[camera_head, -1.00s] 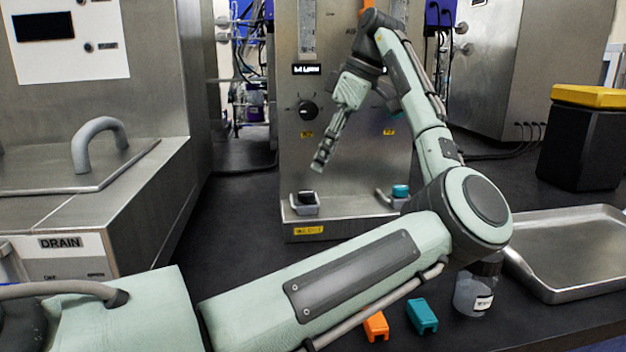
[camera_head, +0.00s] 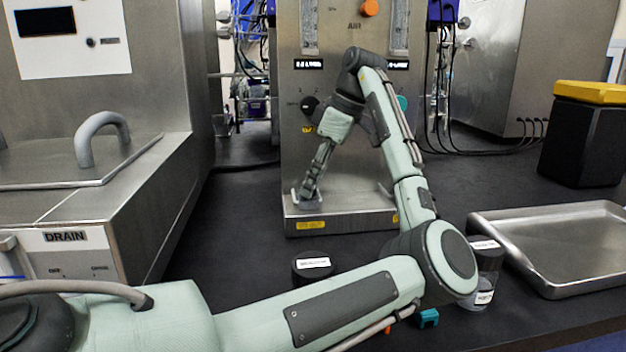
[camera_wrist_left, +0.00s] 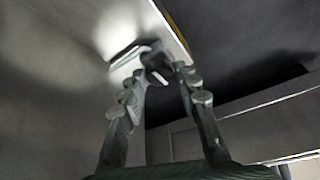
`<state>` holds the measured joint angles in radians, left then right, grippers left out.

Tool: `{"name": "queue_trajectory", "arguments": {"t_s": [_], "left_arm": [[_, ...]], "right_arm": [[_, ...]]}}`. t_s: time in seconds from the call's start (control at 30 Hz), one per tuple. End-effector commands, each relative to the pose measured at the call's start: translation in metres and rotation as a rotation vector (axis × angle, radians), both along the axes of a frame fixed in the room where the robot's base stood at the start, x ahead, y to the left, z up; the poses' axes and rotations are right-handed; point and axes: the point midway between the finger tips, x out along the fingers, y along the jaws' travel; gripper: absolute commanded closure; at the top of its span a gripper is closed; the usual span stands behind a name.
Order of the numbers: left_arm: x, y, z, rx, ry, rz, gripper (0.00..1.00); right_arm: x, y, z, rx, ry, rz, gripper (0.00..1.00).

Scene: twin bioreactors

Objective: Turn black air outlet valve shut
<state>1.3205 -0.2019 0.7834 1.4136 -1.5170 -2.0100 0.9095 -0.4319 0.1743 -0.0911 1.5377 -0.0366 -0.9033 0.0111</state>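The black air outlet valve sits at the lower left of the steel panel's ledge. In the head view my left gripper (camera_head: 306,194) points down at it and mostly hides it. In the left wrist view a dark block (camera_wrist_left: 157,65), apparently the valve's handle, shows beyond and between the fingertips (camera_wrist_left: 161,76), beside a pale bright bracket. The fingers stand apart with a gap between their tips; I cannot tell whether they touch the valve. My right gripper is not in view.
A black knob (camera_head: 309,105) is on the steel panel (camera_head: 345,165) above. A black-lidded jar (camera_head: 313,266) and a clear jar (camera_head: 482,290) stand nearby. A metal tray (camera_head: 560,285) lies at right. The DRAIN unit (camera_head: 150,230) is at left.

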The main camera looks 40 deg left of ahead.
Motion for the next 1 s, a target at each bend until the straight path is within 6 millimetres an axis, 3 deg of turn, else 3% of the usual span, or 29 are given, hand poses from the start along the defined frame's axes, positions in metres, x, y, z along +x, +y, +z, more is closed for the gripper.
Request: {"name": "queue_trajectory", "arguments": {"t_s": [0.03,0.2,0.57,1.0], "left_arm": [[0.0000,0.0000,0.0001,0.000,0.000,0.000,0.78],[0.0000,-0.0001,0.0002,0.000,0.000,0.000,0.99],[-0.0008,-0.0001,0.0001,0.001,0.000,-0.048,1.00],[-0.0044,-0.0010,0.0001,0.002,-0.001,-0.382,1.00]], "right_arm": [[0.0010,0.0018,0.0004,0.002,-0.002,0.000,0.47],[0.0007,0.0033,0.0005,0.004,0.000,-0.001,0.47],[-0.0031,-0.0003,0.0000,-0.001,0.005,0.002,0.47],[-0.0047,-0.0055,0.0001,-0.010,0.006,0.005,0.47]]}}
